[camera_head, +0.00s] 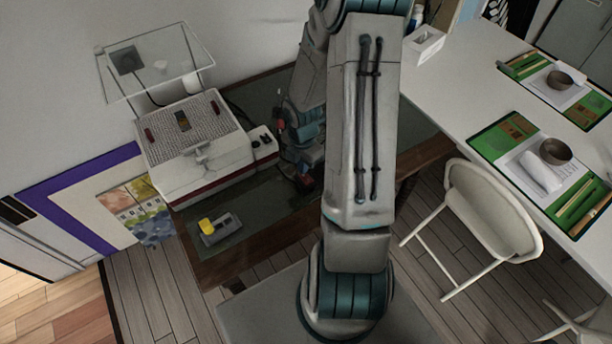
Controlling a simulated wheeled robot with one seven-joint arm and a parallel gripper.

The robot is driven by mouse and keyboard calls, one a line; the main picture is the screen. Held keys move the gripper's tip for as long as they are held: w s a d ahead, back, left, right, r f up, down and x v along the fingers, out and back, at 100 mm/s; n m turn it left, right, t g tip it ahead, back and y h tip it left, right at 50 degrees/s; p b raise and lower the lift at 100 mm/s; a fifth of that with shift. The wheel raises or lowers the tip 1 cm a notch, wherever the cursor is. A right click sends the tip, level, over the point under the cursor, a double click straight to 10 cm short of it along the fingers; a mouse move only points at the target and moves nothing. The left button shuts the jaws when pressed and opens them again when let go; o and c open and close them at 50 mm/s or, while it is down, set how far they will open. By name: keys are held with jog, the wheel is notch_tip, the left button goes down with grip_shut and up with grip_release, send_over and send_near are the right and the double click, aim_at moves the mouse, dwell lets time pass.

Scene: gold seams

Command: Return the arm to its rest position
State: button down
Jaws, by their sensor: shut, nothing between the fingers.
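My arm (355,130) rises from the bottom middle, folds at the top of the picture, and its far part comes down behind the near link. My gripper (304,182) is at the end of that far part, low over the dark low table, right of the white-and-red machine. It is shut and empty. The near link hides part of it, and its fingertips are small and dark. I cannot tell whether it touches the table.
The low table (228,268) holds the white-and-red machine (195,165) and a grey block with a yellow part (218,228). A clear panel (155,65) stands behind. At right are a white table (455,95) with place settings and a white chair (490,215). Floor shows between.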

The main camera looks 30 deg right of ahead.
dwell(0.3)
jog(key=s+a+r+m+t, duration=0.1)
jog(key=s+a+r+m, duration=0.3)
jog(key=r+m, duration=0.3)
jog(key=s+a+r+m+t, duration=0.1)
jog(key=s+a+r+m, duration=0.3)
jog(key=r+m, duration=0.3)
jog(key=s+a+r+m+t, duration=0.1)
jog(key=s+a+r+m, duration=0.3)
jog(key=r+m, duration=0.3)
jog(key=v, duration=0.5)
jog(key=shift+w+r, duration=0.25)
jog(key=shift+r, duration=0.25)
jog(key=shift+s+a, duration=0.1)
